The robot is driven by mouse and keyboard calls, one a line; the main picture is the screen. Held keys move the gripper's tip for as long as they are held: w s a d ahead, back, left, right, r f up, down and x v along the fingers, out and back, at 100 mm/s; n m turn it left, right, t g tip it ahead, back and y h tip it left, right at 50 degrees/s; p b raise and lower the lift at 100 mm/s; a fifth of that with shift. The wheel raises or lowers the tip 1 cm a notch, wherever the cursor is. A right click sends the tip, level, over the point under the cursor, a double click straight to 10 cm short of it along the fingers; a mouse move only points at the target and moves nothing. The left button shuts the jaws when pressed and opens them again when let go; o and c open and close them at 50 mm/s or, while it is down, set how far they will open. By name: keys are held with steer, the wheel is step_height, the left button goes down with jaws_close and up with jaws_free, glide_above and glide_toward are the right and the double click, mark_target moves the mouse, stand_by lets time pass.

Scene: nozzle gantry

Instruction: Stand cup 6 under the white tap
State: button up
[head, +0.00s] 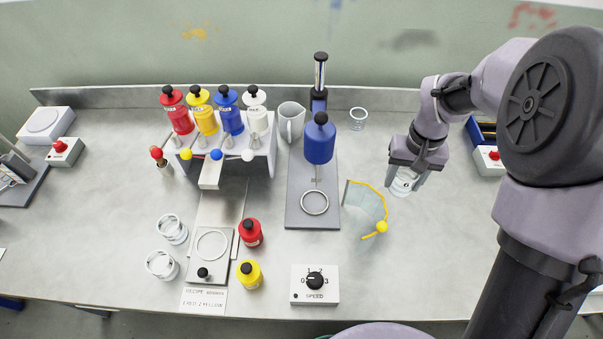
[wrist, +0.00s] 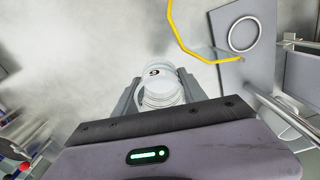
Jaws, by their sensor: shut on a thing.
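My gripper (head: 404,178) is at the right of the bench and shut on a clear cup (head: 401,187). In the wrist view the cup (wrist: 160,88) sits between the two fingers and bears a dark "6" on its lid-like top edge. I cannot tell whether its base touches the bench. The white tap is at the right end of the bottle rack (head: 270,142), with a white bottle (head: 256,117) above and a white ball knob (head: 248,155) in front. The cup is well to the right of it.
Between them stand a blue-headed mixer (head: 319,143) and a clear guard with a yellow edge (head: 381,226). A white jug (head: 292,120) is behind. Other clear cups stand at front left (head: 172,229) and back (head: 358,118). Red (head: 251,233) and yellow (head: 249,273) bottles stand in front.

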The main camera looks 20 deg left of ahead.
steer(key=w+a+r+n+p, duration=0.2)
steer(key=a+r+p, duration=0.1)
steer(key=a+r, duration=0.4)
steer(key=f+b, duration=0.2)
steer(key=f, duration=0.7)
steer(key=f+b, duration=0.3)
steer(key=f, duration=0.7)
steer(key=shift+w+a+f+b, duration=0.1)
steer(key=shift+w+a+b, duration=0.1)
steer(key=shift+b, duration=0.15)
steer(key=shift+f, duration=0.2)
steer(key=o, duration=1.3)
steer(key=shift+o, duration=0.2)
steer(key=shift+r, duration=0.1)
step_height(320, 180, up, 13)
steer(key=p, duration=0.3)
steer(key=shift+f+p, duration=0.2)
steer(key=shift+p, duration=0.15)
